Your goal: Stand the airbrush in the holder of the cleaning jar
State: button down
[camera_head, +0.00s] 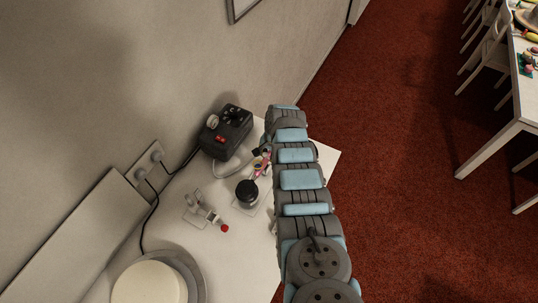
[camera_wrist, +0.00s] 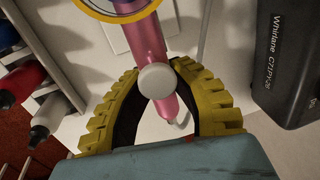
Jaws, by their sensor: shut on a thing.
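The pink airbrush (camera_wrist: 148,42) is held between the yellow-padded fingers of my gripper (camera_wrist: 157,76), which is shut on it. A round light-grey knob shows between the fingertips, and a yellow-rimmed part crosses the top of the wrist view. In the head view a bit of the pink airbrush (camera_head: 261,166) shows beside my arm, which hides most of the gripper. A dark-topped jar (camera_head: 247,190), seemingly the cleaning jar, stands on the white table just below and left of the airbrush. I cannot make out its holder or whether the airbrush touches it.
A black compressor (camera_head: 226,131) with a red switch stands at the back, with a pale hose; it is near the gripper on the right of the wrist view (camera_wrist: 292,50). A small stand (camera_head: 202,208) and a turntable with a pale cake (camera_head: 150,284) are left. Bottles (camera_wrist: 48,115) show at left.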

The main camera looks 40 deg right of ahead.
jog(key=shift+f, duration=0.2)
jog(key=c, duration=0.9)
grip_release()
jog(key=shift+d+r, duration=0.1)
jog(key=shift+r, duration=0.2)
jog(key=shift+r, duration=0.4)
jog(key=shift+s+r, duration=0.25)
jog(key=shift+r, duration=0.95)
notch_tip(320, 180, up, 8)
jog(key=s, duration=0.1)
jog(key=shift+s+d, duration=0.15)
jog(key=shift+d, duration=0.05)
